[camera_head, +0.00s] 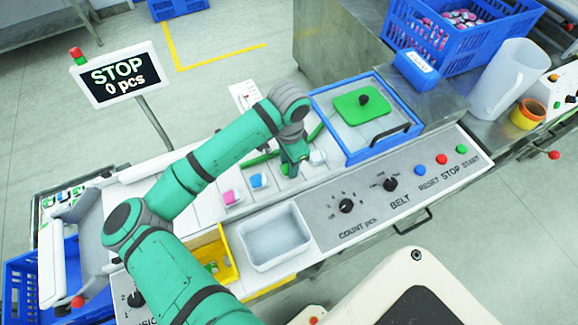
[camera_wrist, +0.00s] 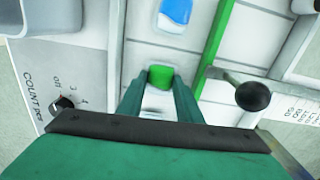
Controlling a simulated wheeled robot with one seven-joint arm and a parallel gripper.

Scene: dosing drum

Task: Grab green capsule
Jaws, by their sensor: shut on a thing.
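The green capsule (camera_wrist: 160,75) shows its green end between the fingertips of my gripper (camera_wrist: 160,84) in the wrist view. A whitish part lies between the fingers just below the green end. My gripper is shut on this capsule. In the head view my gripper (camera_head: 293,168) points down over the white belt, left of the blue-framed box, and the capsule is not clearly visible there. A blue-and-white capsule (camera_head: 259,181) lies on the belt to the left; it also shows in the wrist view (camera_wrist: 175,12). A pink-and-white capsule (camera_head: 231,198) lies farther left.
A green guide rail (camera_wrist: 215,45) runs beside the gripper, with a black-knobbed lever (camera_wrist: 253,96) close by. A grey tray (camera_head: 274,238) and a yellow bin (camera_head: 226,262) stand in front. The display (camera_head: 118,74) reads "STOP 0 pcs". A blue crate (camera_head: 455,45) is behind.

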